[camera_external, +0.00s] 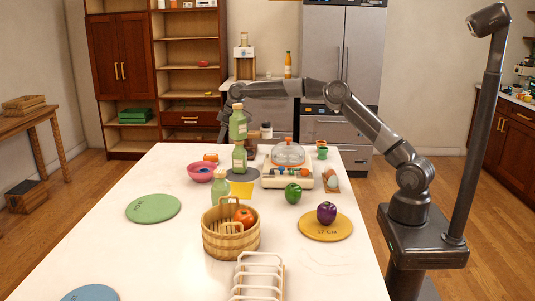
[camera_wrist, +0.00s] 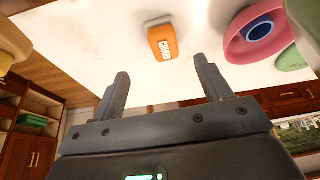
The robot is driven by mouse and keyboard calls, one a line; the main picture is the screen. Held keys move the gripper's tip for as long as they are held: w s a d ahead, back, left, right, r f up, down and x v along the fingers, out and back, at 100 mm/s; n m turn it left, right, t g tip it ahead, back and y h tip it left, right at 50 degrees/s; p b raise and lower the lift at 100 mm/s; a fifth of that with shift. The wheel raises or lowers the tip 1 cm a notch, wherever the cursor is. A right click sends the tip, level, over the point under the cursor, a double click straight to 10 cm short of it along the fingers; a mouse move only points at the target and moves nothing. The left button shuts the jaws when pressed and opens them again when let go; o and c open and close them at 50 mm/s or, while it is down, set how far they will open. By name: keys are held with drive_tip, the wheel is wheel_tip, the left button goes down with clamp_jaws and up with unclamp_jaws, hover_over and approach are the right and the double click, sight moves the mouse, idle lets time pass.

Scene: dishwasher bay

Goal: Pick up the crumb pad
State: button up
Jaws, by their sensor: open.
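In the external view my gripper (camera_external: 223,138) hangs above the far part of the table, near the pad and partly hidden by a green bottle.
A pink bowl (camera_wrist: 236,46) with a blue inside lies beside the pad. A tall green bottle (camera_external: 239,145) stands close to my gripper. A basket (camera_external: 231,243), a glass dome (camera_external: 288,152) and a green board (camera_external: 153,208) are also on the table. The table's left side is mostly clear.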

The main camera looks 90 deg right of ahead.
sight(216, 155)
drive_tip(key=x, duration=0.2)
drive_tip(key=s+x, duration=0.1)
drive_tip(key=x, duration=0.1)
drive_tip(key=shift+w+f, duration=0.15)
drive_tip(key=shift+f, duration=0.4)
drive_tip(key=shift+a+x, duration=0.15)
drive_tip(key=shift+x, duration=1.2)
drive_tip(key=shift+a+x, duration=0.15)
drive_tip(key=shift+x, duration=1.2)
drive_tip(key=shift+c, duration=0.3)
drive_tip(key=c, duration=1)
drive_tip(key=shift+r, duration=0.1)
